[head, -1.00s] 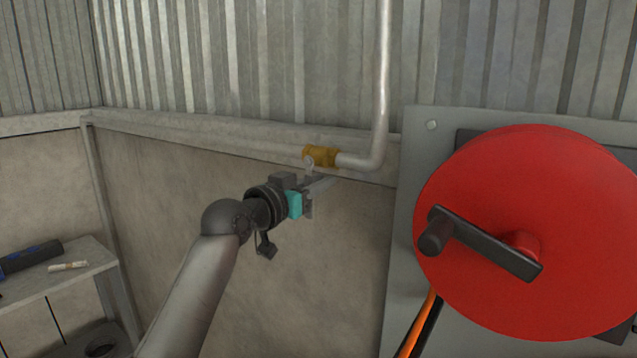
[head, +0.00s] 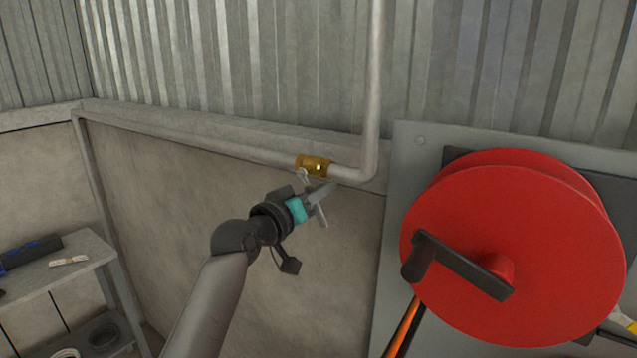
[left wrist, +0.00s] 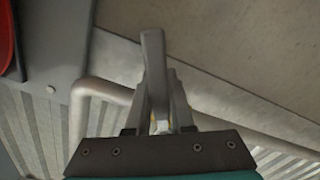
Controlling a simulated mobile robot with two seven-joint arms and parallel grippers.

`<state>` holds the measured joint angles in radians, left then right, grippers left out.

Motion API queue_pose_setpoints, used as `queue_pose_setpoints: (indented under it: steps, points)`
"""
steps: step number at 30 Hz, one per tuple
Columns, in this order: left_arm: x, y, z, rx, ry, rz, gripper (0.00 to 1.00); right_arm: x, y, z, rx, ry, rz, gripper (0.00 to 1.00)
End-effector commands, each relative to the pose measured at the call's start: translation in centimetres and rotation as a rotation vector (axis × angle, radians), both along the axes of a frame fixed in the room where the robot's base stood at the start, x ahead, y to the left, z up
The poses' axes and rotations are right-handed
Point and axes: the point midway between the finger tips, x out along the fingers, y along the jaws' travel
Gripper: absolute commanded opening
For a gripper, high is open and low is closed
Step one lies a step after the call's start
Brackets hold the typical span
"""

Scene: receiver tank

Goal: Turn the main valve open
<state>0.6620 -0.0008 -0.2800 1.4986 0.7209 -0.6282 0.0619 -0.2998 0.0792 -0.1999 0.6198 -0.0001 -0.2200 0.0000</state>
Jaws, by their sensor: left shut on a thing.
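The main valve is a brass body (head: 313,166) on the grey pipe along the wall, left of the pipe's upward bend. Its grey lever (left wrist: 153,55) shows in the left wrist view, running up between the fingers. In the head view a short grey piece joins the lever to the brass body from below. My left gripper (head: 318,200) is shut on the lever just below the valve; its fingers also show in the left wrist view (left wrist: 160,105). The fingers partly hide the lever. My right gripper is in neither view.
A big red reel (head: 525,260) with a black crank (head: 460,265) is mounted on a grey panel at the right. A grey shelf (head: 85,262) with small items stands at the far left. The wall below the pipe is bare.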

Motion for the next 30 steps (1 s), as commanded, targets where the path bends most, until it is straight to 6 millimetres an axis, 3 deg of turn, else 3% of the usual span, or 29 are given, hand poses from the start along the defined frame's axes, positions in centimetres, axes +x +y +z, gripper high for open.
queue_pose_setpoints:
  steps: [15,16,21,24,30]
  points:
    - [-0.09,-0.16,-0.02,-0.025,0.019,-0.001,0.00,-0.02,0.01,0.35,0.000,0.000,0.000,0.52]
    - [-0.09,-0.16,-0.02,-0.025,0.019,-0.001,0.22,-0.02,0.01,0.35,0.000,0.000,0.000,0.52]
    - [-0.08,-0.15,0.01,-0.024,0.017,-0.001,0.41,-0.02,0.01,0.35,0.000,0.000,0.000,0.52]
    - [-0.08,-0.12,0.02,-0.024,0.017,-0.001,0.51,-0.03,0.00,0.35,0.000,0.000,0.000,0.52]
    - [-0.07,-0.12,0.06,-0.023,0.016,-0.001,0.51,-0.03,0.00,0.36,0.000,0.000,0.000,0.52]
